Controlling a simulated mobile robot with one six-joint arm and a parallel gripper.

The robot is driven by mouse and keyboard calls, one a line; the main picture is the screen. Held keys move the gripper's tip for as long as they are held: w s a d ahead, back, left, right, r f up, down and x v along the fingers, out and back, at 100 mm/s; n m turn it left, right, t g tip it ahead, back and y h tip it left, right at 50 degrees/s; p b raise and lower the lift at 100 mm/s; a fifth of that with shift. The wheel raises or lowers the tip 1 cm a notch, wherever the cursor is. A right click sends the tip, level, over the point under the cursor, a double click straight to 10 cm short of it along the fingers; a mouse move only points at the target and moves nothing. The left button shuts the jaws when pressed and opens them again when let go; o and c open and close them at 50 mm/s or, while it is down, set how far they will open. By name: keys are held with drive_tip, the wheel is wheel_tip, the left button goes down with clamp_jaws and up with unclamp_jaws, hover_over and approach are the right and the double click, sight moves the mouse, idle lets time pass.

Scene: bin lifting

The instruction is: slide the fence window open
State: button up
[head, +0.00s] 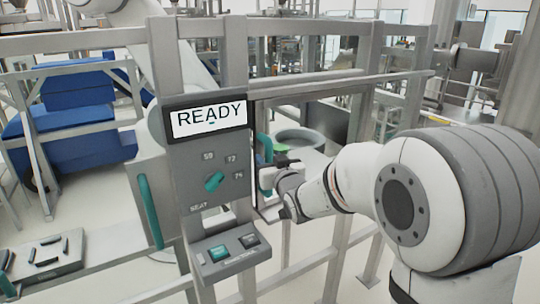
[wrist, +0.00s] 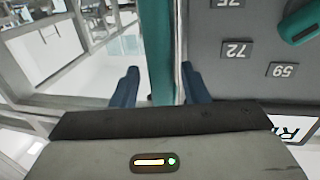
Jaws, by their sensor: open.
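The fence window (head: 330,84) sits in the grey fence just right of the control panel, with a rail along its top that runs on to the right. Its upright teal handle (head: 265,147) is at the window's left edge, beside the panel. My gripper (head: 268,178) is at this handle, partly hidden by its own wrist. In the wrist view my gripper (wrist: 160,88) is open, with one dark blue finger on each side of the teal handle (wrist: 157,40). Whether either finger touches the handle, I cannot tell.
The control panel (head: 180,165) carries a READY display (head: 210,119), a teal dial (head: 214,181) and a button box (head: 228,252). Another teal handle (head: 151,212) is on a grey door at left. Beyond the fence stand a round grey tub (head: 300,138) and blue machinery (head: 75,125).

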drive_tip(key=shift+w+a, duration=0.25)
drive_tip(key=shift+w, duration=0.3)
clamp_jaws()
drive_tip(key=shift+d+f, duration=0.1)
